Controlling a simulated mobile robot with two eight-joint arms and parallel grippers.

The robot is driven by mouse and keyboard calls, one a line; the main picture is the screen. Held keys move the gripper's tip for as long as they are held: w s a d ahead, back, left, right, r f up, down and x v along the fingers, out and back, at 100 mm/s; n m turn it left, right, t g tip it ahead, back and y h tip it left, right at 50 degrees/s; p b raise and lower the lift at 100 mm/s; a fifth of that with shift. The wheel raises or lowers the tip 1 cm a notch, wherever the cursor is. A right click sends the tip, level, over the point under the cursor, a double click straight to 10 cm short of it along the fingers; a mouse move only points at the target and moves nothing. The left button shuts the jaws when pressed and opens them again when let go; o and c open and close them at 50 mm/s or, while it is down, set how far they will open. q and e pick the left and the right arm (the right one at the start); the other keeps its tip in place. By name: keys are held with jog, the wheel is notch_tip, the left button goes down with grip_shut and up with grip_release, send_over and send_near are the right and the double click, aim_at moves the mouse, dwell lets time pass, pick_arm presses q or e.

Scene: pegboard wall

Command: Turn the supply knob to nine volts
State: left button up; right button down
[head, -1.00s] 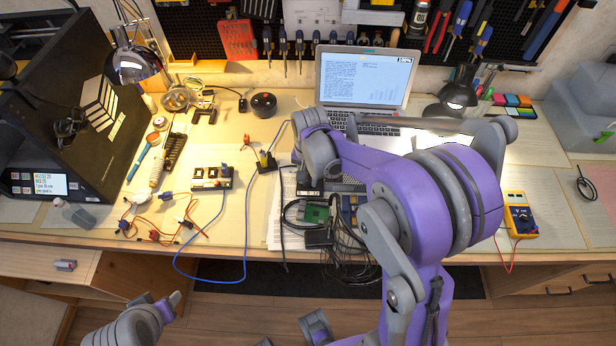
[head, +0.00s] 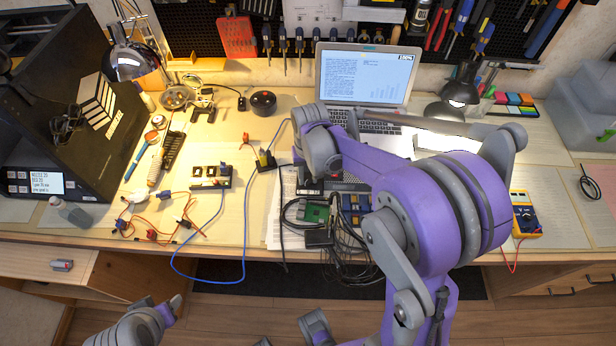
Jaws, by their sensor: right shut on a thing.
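My right arm reaches over the bench, and its purple and grey wrist ends above a dark unit (head: 352,183) with a grey top, left of the arm's big purple joint. This unit looks like the supply, mostly covered by my arm. My right gripper (head: 318,178) is low at the unit's left side and is shut. Its fingertips and the knob are hidden behind the wrist, so the knob's mark and any voltage reading cannot be seen.
A green circuit board (head: 315,212) and tangled black cables lie in front of the unit. An open laptop (head: 364,80) stands behind it. A yellow multimeter (head: 525,215) lies at the right. A small terminal block (head: 211,177) and loose wires lie to the left.

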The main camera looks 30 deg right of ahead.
aim_at(308, 179)
jog(key=n, duration=0.3)
jog(key=shift+n+b, duration=0.3)
jog(key=shift+n, duration=1.5)
jog(key=c, duration=0.6)
grip_release()
notch_tip(308, 179, up, 11)
jog(key=shift+p, duration=0.3)
jog(key=shift+d+f, duration=0.1)
